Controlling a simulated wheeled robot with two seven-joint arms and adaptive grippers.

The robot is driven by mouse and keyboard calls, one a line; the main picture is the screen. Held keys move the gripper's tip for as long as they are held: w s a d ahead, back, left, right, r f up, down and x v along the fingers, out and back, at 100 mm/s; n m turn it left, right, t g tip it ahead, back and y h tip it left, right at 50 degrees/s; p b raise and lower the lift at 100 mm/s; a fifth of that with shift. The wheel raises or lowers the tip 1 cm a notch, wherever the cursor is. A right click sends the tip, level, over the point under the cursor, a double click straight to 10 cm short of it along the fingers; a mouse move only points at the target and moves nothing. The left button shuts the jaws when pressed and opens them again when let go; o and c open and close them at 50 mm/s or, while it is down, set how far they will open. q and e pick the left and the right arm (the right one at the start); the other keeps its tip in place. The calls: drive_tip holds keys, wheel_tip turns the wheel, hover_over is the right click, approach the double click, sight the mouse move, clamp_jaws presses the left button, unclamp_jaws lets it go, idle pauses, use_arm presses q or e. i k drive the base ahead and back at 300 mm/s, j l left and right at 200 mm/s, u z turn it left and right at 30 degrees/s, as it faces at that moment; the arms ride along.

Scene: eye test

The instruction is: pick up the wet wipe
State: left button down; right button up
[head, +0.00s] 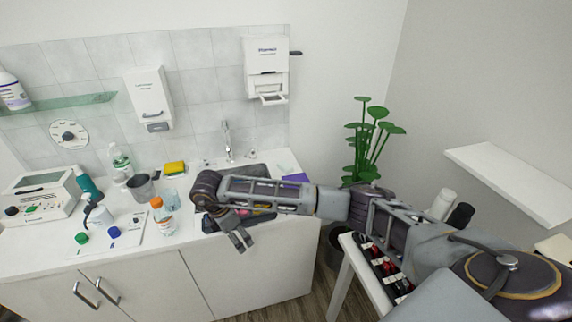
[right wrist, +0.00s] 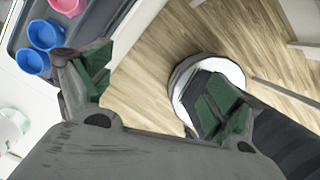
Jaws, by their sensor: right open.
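I cannot make out a wet wipe for certain in either view. My right gripper (head: 242,240) reaches in from the right and hangs in front of the counter's front edge, by the sink. In the right wrist view its two fingers (right wrist: 155,90) with green pads are wide apart, with nothing between them. The floor shows beyond them. My right arm hides part of the sink and the counter around it. My left gripper is in neither view.
The white counter (head: 40,262) holds an orange-capped bottle (head: 163,217), a grey cup (head: 141,187), a yellow sponge (head: 175,168) and a tap (head: 228,145). Blue cups (right wrist: 45,35) and a pink cup (right wrist: 69,6) stand at the wrist view's upper left. A plant (head: 375,135) stands behind my arm.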

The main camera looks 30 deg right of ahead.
sight(285, 167)
drive_tip(key=i+l, duration=0.9)
drive_tip(key=l, duration=0.1)
